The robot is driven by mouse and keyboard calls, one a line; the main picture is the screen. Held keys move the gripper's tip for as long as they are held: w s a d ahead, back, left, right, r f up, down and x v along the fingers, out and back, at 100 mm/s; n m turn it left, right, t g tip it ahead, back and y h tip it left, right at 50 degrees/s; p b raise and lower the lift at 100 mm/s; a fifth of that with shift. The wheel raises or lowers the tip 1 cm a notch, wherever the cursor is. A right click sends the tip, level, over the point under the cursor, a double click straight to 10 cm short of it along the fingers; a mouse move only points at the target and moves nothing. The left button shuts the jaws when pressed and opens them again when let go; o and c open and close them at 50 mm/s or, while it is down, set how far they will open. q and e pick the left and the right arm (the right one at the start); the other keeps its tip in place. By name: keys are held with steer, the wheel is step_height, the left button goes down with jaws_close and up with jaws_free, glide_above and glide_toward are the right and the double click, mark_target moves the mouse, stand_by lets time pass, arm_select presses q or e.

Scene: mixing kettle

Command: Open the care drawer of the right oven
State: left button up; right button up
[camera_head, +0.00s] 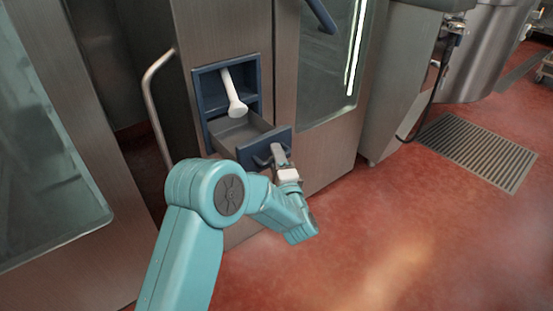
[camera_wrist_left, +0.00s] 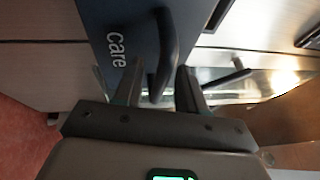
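The care drawer (camera_head: 235,132) of the oven stands pulled out from its blue-framed recess, with its grey inside visible. Its dark blue front (camera_head: 265,148) carries a handle, and the word "care" reads on the front (camera_wrist_left: 115,45) in the left wrist view. My left gripper (camera_head: 278,156) is at the handle. In the left wrist view the dark handle (camera_wrist_left: 164,45) runs between the two fingers of my left gripper (camera_wrist_left: 158,78), which stand apart with gaps visible beside it. My right gripper is not in view.
A white nozzle-like piece (camera_head: 234,95) hangs in the recess above the drawer. A curved metal handle (camera_head: 151,95) is on the left, and a glass oven door (camera_head: 325,75) is on the right. A floor grate (camera_head: 478,150) lies further right; the red floor in front is clear.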

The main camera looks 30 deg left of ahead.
arm_select(q)
steer(key=p+v, duration=0.3)
steer(key=v, duration=1.3)
steer(key=shift+s, duration=0.2)
steer(key=shift+d+r, duration=0.1)
steer(key=shift+d, duration=0.05)
